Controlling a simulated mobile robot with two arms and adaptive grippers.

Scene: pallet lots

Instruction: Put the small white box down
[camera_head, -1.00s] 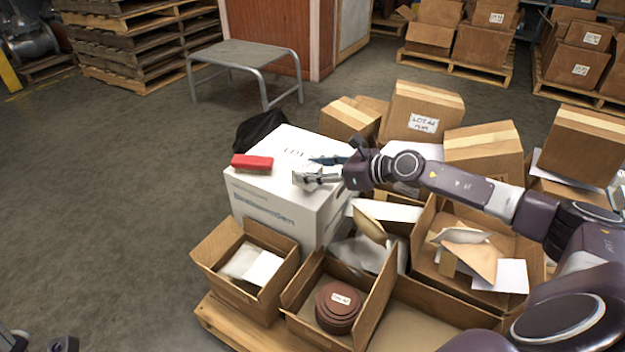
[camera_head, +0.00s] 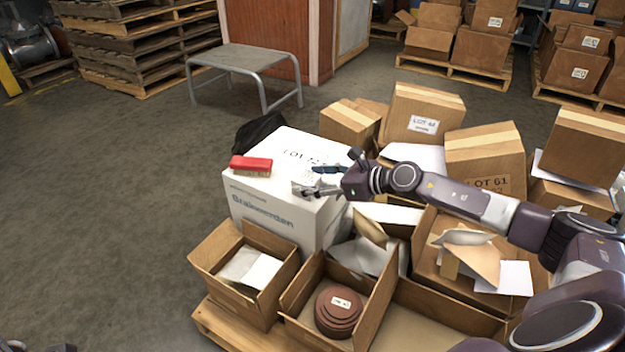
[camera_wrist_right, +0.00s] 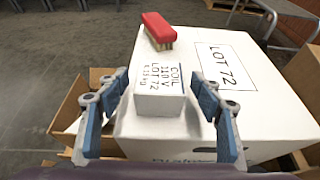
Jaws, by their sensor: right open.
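The small white box (camera_wrist_right: 159,92), labelled COIL, LOT 72, stands on the top of the large white box (camera_wrist_right: 245,70), near its edge. In the wrist view my right gripper (camera_wrist_right: 160,100) has its blue-padded fingers spread on both sides of the small box, with a gap on at least the right side. In the head view my right gripper (camera_head: 308,181) is over the large white box (camera_head: 275,208), and the small box is hard to make out there. Only dark bits of what looks like my left gripper (camera_head: 45,348) show at the bottom left edge.
A red brush (camera_head: 251,166) lies on the large box, beyond the small one in the wrist view. Open cartons (camera_head: 245,275) crowd the pallet (camera_head: 222,327) in front and to the right. A grey table (camera_head: 245,57) stands behind on clear floor.

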